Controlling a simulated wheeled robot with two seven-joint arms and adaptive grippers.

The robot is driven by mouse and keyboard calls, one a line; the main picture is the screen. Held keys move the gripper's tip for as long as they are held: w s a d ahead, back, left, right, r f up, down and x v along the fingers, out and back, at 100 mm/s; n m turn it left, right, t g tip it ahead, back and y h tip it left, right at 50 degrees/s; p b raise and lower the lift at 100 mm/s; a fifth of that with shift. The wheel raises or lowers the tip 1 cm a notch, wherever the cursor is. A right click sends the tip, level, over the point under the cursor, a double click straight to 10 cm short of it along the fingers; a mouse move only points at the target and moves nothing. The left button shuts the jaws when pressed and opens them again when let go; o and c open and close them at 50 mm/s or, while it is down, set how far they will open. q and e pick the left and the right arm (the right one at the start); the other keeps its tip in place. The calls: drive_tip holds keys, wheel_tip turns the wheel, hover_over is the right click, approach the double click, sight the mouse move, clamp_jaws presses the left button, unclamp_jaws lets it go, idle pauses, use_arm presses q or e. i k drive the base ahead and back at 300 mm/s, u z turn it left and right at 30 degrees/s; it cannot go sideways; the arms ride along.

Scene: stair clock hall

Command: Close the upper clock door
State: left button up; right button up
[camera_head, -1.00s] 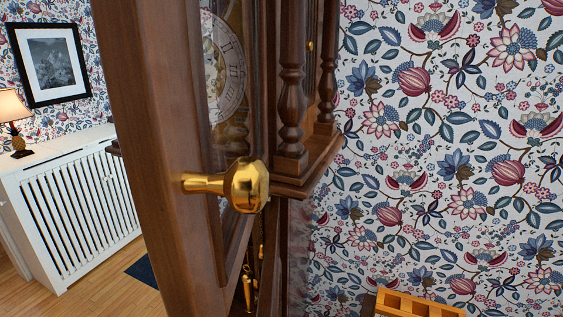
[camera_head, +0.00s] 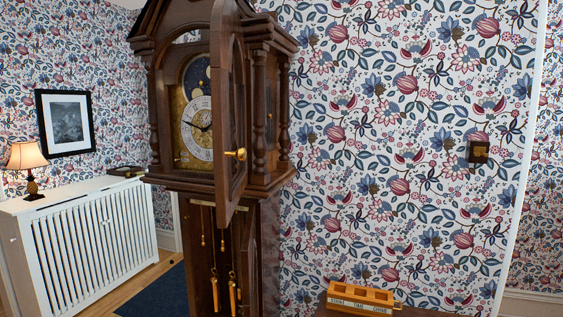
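The upper clock door (camera_head: 228,110) is a dark wooden framed door with an arched top. It stands open, swung out from the clock toward me, hinged at the right side of the dial opening. Its brass knob (camera_head: 236,154) sticks out to the right from the door's frame. The tall wooden clock (camera_head: 165,110) stands in the middle left, with its dial (camera_head: 197,128) uncovered to the left of the door. Neither of my grippers shows in the head view.
A white radiator cover (camera_head: 92,235) with a lamp (camera_head: 26,165) stands at the left. A wooden box with lettering (camera_head: 362,297) sits on a small table at the lower right. The papered wall right of the clock is clear except for a small wall plate (camera_head: 478,152).

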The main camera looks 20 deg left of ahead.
sight(227, 59)
drive_tip(key=u, duration=0.6)
drive_tip(key=i, duration=0.5)
drive_tip(key=u, duration=0.5)
